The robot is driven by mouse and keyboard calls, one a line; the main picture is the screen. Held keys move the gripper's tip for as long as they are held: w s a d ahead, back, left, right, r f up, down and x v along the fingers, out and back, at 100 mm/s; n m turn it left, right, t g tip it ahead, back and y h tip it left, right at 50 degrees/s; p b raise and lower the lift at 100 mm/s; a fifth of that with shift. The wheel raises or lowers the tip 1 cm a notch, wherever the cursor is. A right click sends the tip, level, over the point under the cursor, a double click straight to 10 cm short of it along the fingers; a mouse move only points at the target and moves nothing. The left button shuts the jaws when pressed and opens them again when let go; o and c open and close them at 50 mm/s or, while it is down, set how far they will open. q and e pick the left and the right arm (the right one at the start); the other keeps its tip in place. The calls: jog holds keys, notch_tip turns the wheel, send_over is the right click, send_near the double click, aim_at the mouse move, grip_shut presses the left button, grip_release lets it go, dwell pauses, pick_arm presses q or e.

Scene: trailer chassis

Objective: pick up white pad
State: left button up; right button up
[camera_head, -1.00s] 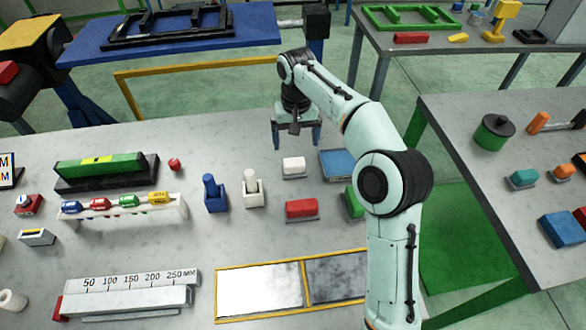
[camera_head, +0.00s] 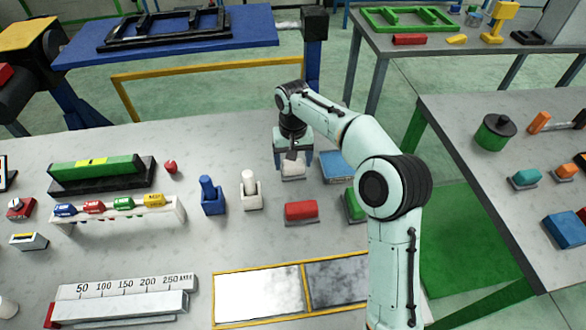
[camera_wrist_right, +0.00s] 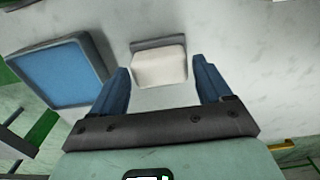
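The white pad (camera_head: 293,170) lies on the grey table, near its far edge, partly hidden by my right gripper in the head view. In the right wrist view the white pad (camera_wrist_right: 159,68) sits on a thin grey base, between and just beyond the fingertips. My right gripper (camera_head: 292,166) is over the pad, its blue fingers apart. In the wrist view the right gripper (camera_wrist_right: 164,78) is open, with a gap between each finger and the pad. My left gripper does not show.
A blue pad (camera_head: 337,164) lies close to the right of the white pad. A red pad (camera_head: 301,210) is nearer, and a green pad (camera_head: 354,205) is partly behind my arm. White (camera_head: 250,190) and blue (camera_head: 212,196) upright pieces stand to the left.

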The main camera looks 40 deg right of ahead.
aim_at(293, 163)
jog(key=c, duration=0.8)
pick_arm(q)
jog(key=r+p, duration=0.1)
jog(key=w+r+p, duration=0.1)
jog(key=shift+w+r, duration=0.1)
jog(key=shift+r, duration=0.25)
pick_arm(e)
jog(key=shift+o, duration=0.2)
notch_tip(293, 163, up, 10)
jog(key=shift+o, duration=1.1)
